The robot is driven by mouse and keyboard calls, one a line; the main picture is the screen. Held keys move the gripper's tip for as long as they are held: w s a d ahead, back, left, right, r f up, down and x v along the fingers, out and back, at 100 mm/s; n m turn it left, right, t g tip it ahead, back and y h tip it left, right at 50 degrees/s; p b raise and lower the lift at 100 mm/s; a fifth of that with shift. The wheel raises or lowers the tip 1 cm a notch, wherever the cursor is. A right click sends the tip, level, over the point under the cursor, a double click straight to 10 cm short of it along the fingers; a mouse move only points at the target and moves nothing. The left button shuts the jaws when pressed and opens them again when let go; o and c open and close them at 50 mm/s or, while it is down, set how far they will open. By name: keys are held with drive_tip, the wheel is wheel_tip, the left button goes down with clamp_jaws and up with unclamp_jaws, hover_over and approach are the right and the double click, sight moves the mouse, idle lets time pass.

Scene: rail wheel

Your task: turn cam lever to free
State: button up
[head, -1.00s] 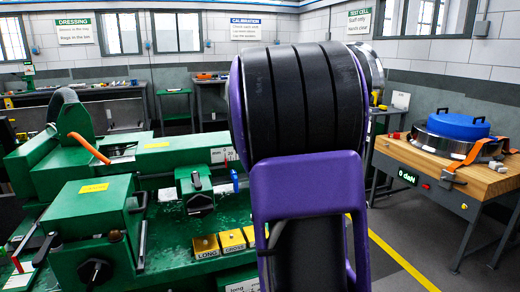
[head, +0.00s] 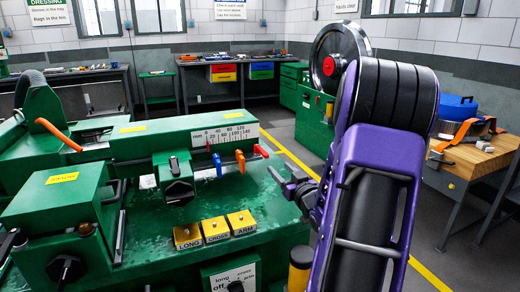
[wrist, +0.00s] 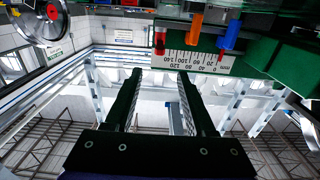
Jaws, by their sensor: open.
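On the green machine, a short blue lever (head: 217,165), orange lever (head: 240,161) and red lever (head: 261,151) sit below a white mm scale (head: 225,136). A longer orange handle (head: 60,135) is at the machine's left. I cannot tell which is the cam lever. My gripper (head: 284,182) is right of the short levers, apart from them, partly hidden by my purple arm. In the upside-down wrist view its two fingers (wrist: 158,76) are spread and empty. Beyond them, near the top, are the red lever (wrist: 160,41), orange lever (wrist: 194,28) and blue lever (wrist: 230,36).
Yellow blocks (head: 215,229) marked LONG, CROSS and ARM sit at the machine's front. A black clamp knob (head: 179,190) is left of the levers. A large wheel (head: 340,55) stands behind my arm. A wooden bench (head: 480,160) is at right. Floor shows between.

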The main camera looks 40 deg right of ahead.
sight(260, 148)
drive_tip(key=x, duration=1.6)
drive_tip(key=shift+w+d+b, duration=0.2)
drive_tip(key=shift+w+b, duration=0.1)
clamp_jaws()
idle(0.6)
